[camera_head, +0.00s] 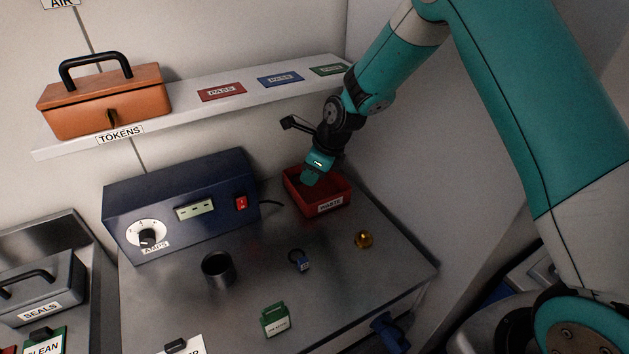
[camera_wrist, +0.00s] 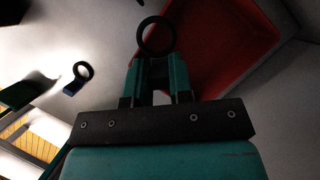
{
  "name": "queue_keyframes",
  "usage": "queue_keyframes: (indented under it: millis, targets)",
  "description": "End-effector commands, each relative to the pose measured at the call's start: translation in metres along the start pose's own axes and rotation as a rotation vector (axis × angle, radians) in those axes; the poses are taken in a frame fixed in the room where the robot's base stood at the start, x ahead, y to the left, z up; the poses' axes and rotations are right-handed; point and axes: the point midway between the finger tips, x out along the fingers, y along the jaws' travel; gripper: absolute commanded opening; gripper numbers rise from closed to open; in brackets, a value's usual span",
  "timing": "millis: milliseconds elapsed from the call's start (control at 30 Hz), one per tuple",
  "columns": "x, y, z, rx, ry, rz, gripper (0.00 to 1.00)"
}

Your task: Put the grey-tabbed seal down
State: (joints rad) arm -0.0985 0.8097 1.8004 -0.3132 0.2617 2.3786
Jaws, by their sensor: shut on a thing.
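My gripper (camera_head: 311,176) is over the red WASTE bin (camera_head: 329,207) at the back right of the bench. In the wrist view my gripper (camera_wrist: 157,66) is shut on a seal, a black ring (camera_wrist: 141,38) that stands out beyond the fingertips. Its tab is between the fingers and mostly hidden, so its colour is hard to tell. The ring overlaps the edge of the red bin (camera_wrist: 215,60) in that view. I cannot make out the held ring in the head view.
A dark cup (camera_head: 218,270), a brass knob (camera_head: 363,240) and a green block (camera_head: 275,320) are on the grey bench. The blue AMPS box (camera_head: 180,205) stands left of the bin. A shelf (camera_head: 190,100) with an orange TOKENS box (camera_head: 105,98) is above. A grey SEALS box (camera_head: 40,285) is far left.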

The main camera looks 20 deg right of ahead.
Motion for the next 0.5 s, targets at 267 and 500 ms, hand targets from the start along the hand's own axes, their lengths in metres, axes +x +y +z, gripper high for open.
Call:
queue_keyframes:
  millis: [267,500]
  targets:
    - [0.019,-0.025,-0.009,0.0,0.003,0.003,0.0]
    - [0.041,-0.025,-0.018,0.002,0.002,0.003,0.0]
